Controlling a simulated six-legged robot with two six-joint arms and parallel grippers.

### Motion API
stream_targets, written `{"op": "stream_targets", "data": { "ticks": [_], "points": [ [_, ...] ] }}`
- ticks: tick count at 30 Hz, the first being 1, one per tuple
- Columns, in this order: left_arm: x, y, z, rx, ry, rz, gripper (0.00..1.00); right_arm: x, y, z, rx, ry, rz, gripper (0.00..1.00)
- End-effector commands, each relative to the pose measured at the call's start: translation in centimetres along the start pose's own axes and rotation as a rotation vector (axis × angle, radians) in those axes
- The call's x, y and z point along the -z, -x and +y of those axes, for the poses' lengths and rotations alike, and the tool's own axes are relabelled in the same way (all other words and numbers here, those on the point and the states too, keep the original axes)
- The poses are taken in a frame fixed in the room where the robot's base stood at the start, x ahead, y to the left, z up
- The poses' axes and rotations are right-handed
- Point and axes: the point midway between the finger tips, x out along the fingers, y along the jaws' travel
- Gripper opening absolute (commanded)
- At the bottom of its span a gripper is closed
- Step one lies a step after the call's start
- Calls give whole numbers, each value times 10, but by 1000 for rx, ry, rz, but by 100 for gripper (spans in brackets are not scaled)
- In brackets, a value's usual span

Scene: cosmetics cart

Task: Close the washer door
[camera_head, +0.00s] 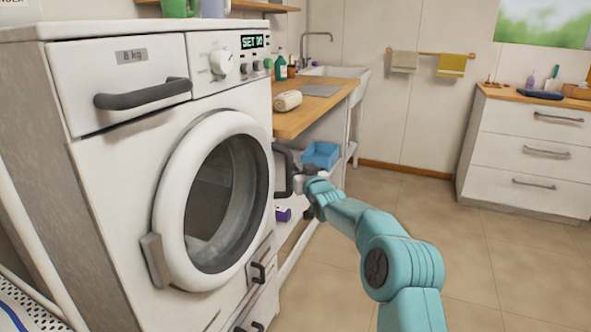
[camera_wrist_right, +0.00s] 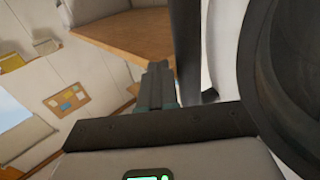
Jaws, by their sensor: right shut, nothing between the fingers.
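The white washer (camera_head: 110,190) stands at the left in the head view. Its round door (camera_head: 172,215) has a white ring and dark glass, and sits at or close to the front; I cannot tell whether it is fully shut. The dark door handle (camera_head: 284,172) is at the door's right side. My right gripper (camera_head: 300,172) is shut and empty, just right of the handle. In the right wrist view, the shut fingers (camera_wrist_right: 158,85) are beside the dark handle bar (camera_wrist_right: 186,50); contact is unclear. My left gripper is not in view.
A wooden counter (camera_head: 318,108) with a rolled towel (camera_head: 287,101) and a sink (camera_head: 345,75) is right of the washer. A blue basket (camera_head: 321,154) sits below it. A white drawer cabinet (camera_head: 530,150) stands at the far right. The floor between is clear.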

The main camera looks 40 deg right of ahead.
Motion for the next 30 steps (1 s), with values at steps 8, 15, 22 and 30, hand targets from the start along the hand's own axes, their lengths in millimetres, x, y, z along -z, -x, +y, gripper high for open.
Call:
{"op": "stream_targets", "data": {
  "ticks": [8,15,22,30],
  "points": [
    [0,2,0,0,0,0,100,1,2,10,-14,0,1,0],
    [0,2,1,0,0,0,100,1,2,12,-16,1,1,0],
    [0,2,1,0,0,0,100,1,1,11,-14,1,1,0],
    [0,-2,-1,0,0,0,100,0,2,11,-13,1,1,0]
  ]
}}
